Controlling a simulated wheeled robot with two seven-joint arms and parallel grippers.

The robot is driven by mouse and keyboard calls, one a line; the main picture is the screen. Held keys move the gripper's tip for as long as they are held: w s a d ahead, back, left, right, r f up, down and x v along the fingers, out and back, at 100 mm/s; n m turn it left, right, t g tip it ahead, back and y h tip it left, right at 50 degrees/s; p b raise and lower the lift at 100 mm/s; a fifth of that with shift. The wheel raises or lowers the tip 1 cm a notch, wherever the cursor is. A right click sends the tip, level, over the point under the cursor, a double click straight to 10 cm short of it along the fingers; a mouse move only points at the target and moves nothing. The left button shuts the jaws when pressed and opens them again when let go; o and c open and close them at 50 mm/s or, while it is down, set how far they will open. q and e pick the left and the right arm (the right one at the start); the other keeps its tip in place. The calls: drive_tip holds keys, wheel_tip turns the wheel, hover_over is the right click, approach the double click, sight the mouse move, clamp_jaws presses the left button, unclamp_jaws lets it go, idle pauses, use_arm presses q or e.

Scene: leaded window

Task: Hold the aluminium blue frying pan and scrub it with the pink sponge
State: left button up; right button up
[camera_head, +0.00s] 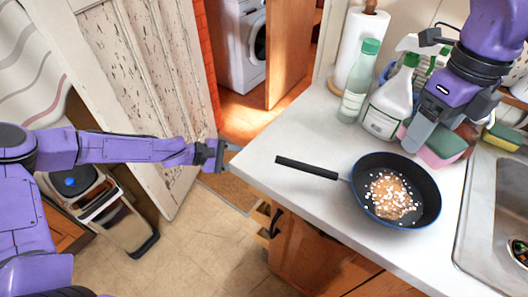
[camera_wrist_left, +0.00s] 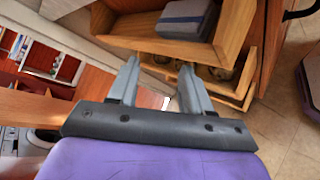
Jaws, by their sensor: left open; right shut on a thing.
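The dark blue frying pan (camera_head: 426,184) sits on the countertop. Its black handle (camera_head: 307,168) points left, and a brown stain with white bits lies inside it. My right gripper (camera_head: 420,138) is shut on the pink sponge (camera_head: 436,157), which has a green top layer. It is at the counter just behind the pan's upper right rim; whether the sponge touches the counter I cannot tell. My left gripper (camera_head: 232,156) is open and empty near the counter's left corner, to the left of the pan handle. Its two fingers also show apart in the left wrist view (camera_wrist_left: 158,86).
A green-capped bottle (camera_head: 358,88), a spray bottle (camera_head: 387,106) and a paper towel roll (camera_head: 360,42) stand behind the pan. The sink (camera_head: 482,215) is at the right, with another sponge (camera_head: 504,136) beside it. Open drawers (camera_wrist_left: 150,30) are near my left gripper.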

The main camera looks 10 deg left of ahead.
drive_tip(key=shift+d, duration=0.15)
use_arm(q)
wheel_tip(320, 180, up, 17)
drive_tip(key=d+n+h, duration=0.1)
drive_tip(key=n+h, duration=0.1)
drive_tip(key=h, duration=0.1)
use_arm(e)
drive_tip(key=shift+f, duration=0.1)
use_arm(q)
drive_tip(key=n+g+h, duration=0.3)
drive_tip(key=n+g, duration=0.2)
approach(293, 161)
drive_tip(key=shift+n, duration=0.3)
drive_tip(key=d, duration=1)
drive_tip(key=shift+w+f, duration=0.15)
drive_tip(key=shift+f, duration=0.25)
clamp_jaws()
